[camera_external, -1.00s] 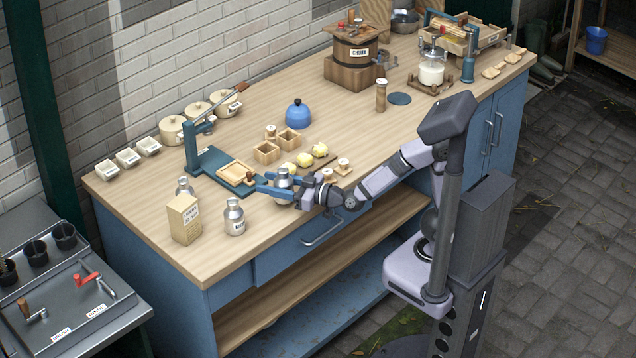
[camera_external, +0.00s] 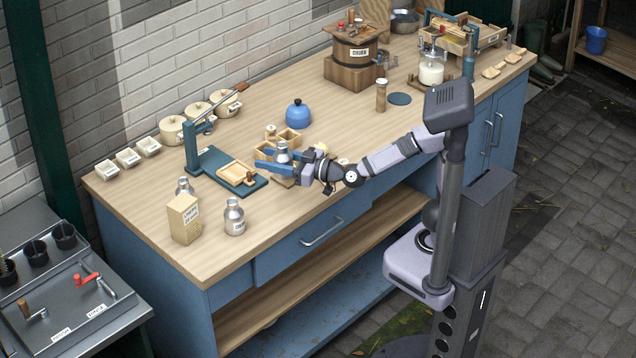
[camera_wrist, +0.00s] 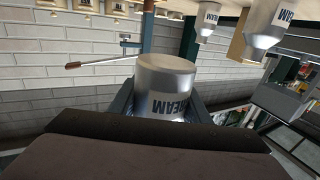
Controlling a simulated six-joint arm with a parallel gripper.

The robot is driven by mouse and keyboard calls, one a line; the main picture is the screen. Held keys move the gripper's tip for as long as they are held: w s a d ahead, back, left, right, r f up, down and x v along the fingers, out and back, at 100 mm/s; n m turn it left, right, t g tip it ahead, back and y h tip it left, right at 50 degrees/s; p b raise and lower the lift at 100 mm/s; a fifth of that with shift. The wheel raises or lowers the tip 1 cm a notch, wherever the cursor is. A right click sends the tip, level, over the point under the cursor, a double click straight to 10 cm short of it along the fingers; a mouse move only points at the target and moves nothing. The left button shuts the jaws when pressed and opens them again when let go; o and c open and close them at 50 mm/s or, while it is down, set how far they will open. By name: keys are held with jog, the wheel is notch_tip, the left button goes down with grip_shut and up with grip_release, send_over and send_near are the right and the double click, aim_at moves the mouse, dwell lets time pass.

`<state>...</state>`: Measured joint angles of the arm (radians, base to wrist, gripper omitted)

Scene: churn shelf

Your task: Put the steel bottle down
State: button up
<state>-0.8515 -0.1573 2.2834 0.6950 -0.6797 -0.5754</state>
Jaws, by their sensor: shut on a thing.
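My gripper (camera_external: 272,161), with blue fingers, is shut on a steel bottle (camera_external: 283,156). The bottle looks upright and held above the worktop, in front of the small wooden boxes; its base is partly hidden by the fingers. In the wrist view the held bottle (camera_wrist: 166,76) fills the middle between the fingers, its label partly covered. Two more steel bottles stand on the worktop at the left: one in front (camera_external: 234,217) and one behind a carton (camera_external: 184,187).
The worktop (camera_external: 285,240) is bare near its front edge, right of the front bottle. A blue-green press (camera_external: 218,165) with a wooden tray stands to the left. Wooden boxes (camera_external: 291,140) and a blue kettle (camera_external: 298,114) are behind the gripper. The carton (camera_external: 184,218) stands front left.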

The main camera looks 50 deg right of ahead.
jog(key=w+a+n+y+p, duration=0.1)
jog(key=w+a+p, duration=0.85)
jog(key=p, duration=0.75)
jog(key=w+a+r+n+g+y+p, duration=0.1)
jog(key=a+r+n+g+y, duration=0.15)
jog(key=a, duration=0.45)
jog(key=w+a+r+n+g+y+p, duration=0.1)
jog(key=a+r+n+g+y+p, duration=0.15)
jog(key=a, duration=0.35)
jog(key=s+a+r+n+g+y+b, duration=0.1)
jog(key=s+a+r+n+g+y, duration=0.15)
jog(key=a+r, duration=0.45)
jog(key=g+p, duration=0.1)
jog(key=g, duration=0.1)
send_over(177, 200)
jog(key=shift+y, duration=0.25)
jog(key=shift+f, duration=4.7)
